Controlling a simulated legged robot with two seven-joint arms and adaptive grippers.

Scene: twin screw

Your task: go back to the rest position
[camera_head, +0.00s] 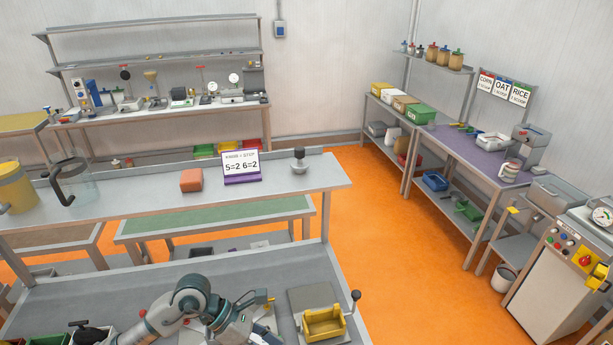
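At the bottom of the head view is a grey and teal jointed shape (192,295). It lies low over the grey lower bench and runs out of the picture at the bottom edge. No gripper fingers can be made out, on the left or on the right. No held object shows.
A grey bench (80,290) fills the foreground, with a yellow tray (324,323) at its right. Beyond it stands a shelf with a yellow container (14,188), a glass jug (75,182), an orange block (191,180) and a sign (240,165). Orange floor (390,245) is clear at right.

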